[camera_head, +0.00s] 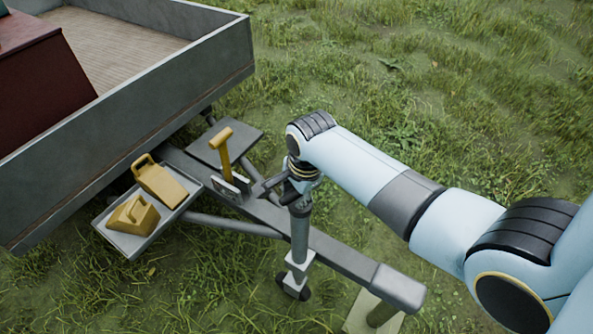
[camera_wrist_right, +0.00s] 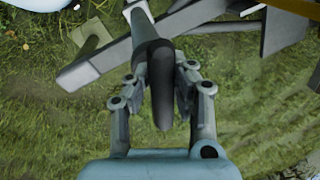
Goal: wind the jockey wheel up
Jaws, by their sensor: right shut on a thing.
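The jockey wheel's grey tube (camera_head: 300,235) stands upright beside the trailer's drawbar (camera_head: 345,256). Its small dark wheel (camera_head: 293,286) is low in the grass at the tube's foot. My right gripper (camera_head: 284,182) is at the top of the tube. In the right wrist view, my right gripper (camera_wrist_right: 160,80) is shut on the dark crank handle (camera_wrist_right: 162,105), which lies between its two fingers. The gripper and wrist hide much of the crank in the head view. My left gripper is not in view.
A yellow handbrake lever (camera_head: 222,148) stands on the drawbar close left of my gripper. A tray (camera_head: 133,246) holds two yellow wheel chocks (camera_head: 160,183). The trailer bed (camera_head: 150,119) fills the upper left. The coupling end (camera_head: 402,288) sits over a pale block (camera_head: 362,312). Open grass lies to the right.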

